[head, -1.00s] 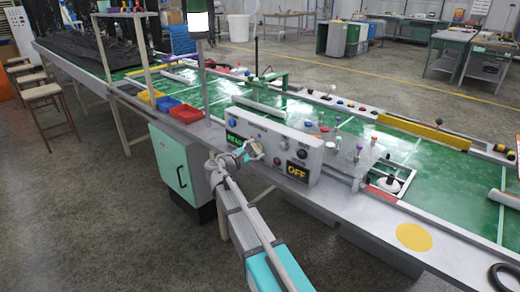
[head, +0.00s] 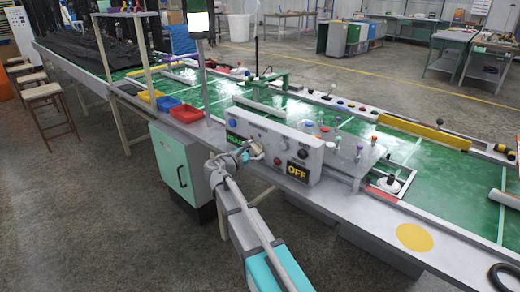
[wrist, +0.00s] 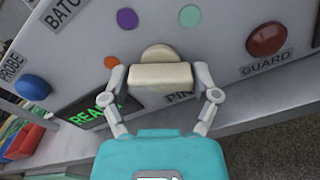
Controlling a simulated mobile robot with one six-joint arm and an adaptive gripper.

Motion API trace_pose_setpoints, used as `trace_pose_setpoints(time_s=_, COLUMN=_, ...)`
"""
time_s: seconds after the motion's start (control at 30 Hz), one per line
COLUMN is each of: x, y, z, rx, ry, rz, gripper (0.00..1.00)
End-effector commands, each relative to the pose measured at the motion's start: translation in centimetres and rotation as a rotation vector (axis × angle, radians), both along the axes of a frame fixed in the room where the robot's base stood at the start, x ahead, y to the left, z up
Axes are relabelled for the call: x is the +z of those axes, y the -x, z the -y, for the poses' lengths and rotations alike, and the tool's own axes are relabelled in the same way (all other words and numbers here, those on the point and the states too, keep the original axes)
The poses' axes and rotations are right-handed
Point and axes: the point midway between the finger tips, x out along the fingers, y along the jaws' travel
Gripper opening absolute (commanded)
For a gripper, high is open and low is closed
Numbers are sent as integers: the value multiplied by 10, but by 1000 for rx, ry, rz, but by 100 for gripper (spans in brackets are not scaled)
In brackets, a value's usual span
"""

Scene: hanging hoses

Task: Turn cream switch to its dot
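The cream switch (wrist: 160,74) is a thick bar on a round base, set on the sloping face of a grey control panel (wrist: 225,50). In the wrist view its bar lies nearly level across the picture. My gripper (wrist: 161,78) has one finger at each end of the bar; both appear to touch it. Three dots are on the panel around the switch: purple (wrist: 127,18), mint green (wrist: 190,15) and orange (wrist: 111,62). In the head view my gripper (head: 255,151) is at the panel front and mostly hides the switch.
A red button (wrist: 267,39) labelled GUARD is on the right and a blue button (wrist: 33,88) labelled PROBE on the left. A green lettered display (wrist: 95,112) is close to my left finger. In the head view an OFF display (head: 297,170) is right of my gripper.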

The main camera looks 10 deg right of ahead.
Motion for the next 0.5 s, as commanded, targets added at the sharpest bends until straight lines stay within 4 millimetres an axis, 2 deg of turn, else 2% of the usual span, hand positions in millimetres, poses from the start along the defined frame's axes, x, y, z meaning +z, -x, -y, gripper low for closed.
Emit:
trace_pose_setpoints(time_s=0.27, x=0, y=6, z=-8, rx=2, ry=0, rz=1, gripper=100)
trace_pose_setpoints(time_s=0.5, x=0, y=22, z=-29, rx=-1, ry=2, rz=3, gripper=100)
